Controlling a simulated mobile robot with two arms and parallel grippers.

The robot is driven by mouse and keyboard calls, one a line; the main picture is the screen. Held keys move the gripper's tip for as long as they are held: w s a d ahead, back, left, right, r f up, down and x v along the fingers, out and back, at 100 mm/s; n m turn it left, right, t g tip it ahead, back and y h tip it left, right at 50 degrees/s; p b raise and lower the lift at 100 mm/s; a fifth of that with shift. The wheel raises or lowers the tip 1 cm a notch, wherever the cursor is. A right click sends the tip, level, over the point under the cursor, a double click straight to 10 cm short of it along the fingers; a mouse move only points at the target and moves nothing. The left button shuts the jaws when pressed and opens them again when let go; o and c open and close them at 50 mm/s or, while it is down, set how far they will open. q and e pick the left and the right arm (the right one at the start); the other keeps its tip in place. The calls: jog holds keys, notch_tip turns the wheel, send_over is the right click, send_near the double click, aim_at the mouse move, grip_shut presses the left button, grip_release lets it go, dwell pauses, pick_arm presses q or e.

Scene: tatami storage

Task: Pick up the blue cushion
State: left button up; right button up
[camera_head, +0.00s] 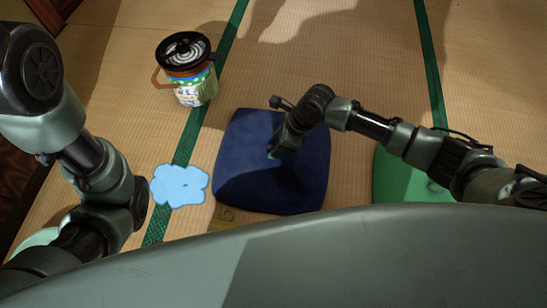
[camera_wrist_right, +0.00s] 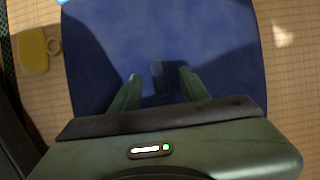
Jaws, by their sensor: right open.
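The blue cushion (camera_head: 305,170) is dark blue and square, and lies flat on the tatami in the middle of the head view. It also fills much of the right wrist view (camera_wrist_right: 120,40). My right gripper (camera_head: 273,155) reaches in from the right and is over the cushion's middle. In the right wrist view its two fingers (camera_wrist_right: 160,82) are apart, with cushion surface between them. I cannot tell whether the fingertips touch the cushion. My left arm shows at the left of the head view, but its gripper cannot be made out.
A light blue cloud-shaped item (camera_head: 180,186) lies left of the cushion. A patterned pot with a black lid (camera_head: 190,75) stands behind it. A green cushion (camera_head: 400,180) lies to the right under my right arm. A yellow item (camera_wrist_right: 33,52) lies beside the blue cushion.

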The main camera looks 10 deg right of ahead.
grip_shut()
dwell(1.4)
